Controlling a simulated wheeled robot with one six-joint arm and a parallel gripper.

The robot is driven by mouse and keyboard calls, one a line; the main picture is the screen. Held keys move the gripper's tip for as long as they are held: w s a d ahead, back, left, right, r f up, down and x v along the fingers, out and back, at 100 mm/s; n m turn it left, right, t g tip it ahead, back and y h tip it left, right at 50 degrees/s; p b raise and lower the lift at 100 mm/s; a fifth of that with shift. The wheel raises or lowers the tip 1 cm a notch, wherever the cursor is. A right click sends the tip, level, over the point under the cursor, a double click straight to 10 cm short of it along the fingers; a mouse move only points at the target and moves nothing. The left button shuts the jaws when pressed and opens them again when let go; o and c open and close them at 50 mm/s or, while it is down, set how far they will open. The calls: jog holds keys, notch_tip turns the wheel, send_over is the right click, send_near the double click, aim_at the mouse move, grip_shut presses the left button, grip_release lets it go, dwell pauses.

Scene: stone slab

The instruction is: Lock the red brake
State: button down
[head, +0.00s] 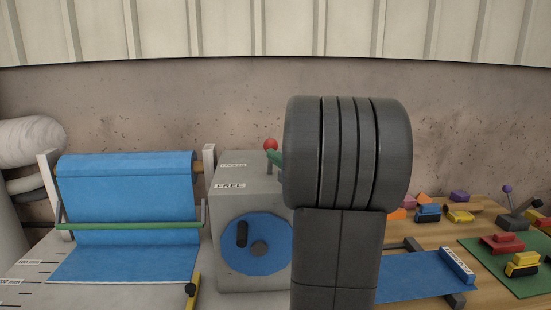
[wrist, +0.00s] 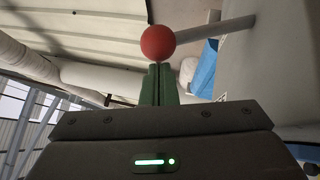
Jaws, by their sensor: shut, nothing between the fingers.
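The red brake knob (head: 270,145) sits on a short thin stem above the grey box (head: 250,192). In the wrist view the red knob (wrist: 158,43) is at the end of a grey rod (wrist: 215,29). My gripper (wrist: 160,66) has green fingers shut together and empty, with their tips right at the knob; I cannot tell whether they touch it. In the head view a green finger (head: 275,157) shows beside the stem; my arm hides the rest.
A blue disc (head: 257,244) with a dark handle is on the box front. A blue sheet roll (head: 125,180) with a green bar (head: 130,226) stands at left. At right, a wooden table (head: 485,208) holds a blue sheet (head: 415,276), a green mat (head: 500,255) and several coloured blocks.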

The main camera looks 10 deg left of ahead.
aim_at(272, 142)
jog(key=w+r+h+p, duration=0.1)
jog(key=r+p, duration=0.1)
jog(key=shift+w+a+m+p, duration=0.1)
jog(key=shift+m+p, duration=0.25)
jog(key=shift+m, duration=0.05)
jog(key=shift+w+a+r+m+g+h+p, duration=0.2)
jog(key=shift+w+r+m+g+h+p, duration=0.4)
jog(key=shift+p, duration=0.25)
jog(key=w+a+r+b, duration=0.1)
jog(key=w+a, duration=0.1)
jog(key=w, duration=0.6)
jog(key=shift+w+a+r, duration=0.25)
jog(key=shift+w+r, duration=0.05)
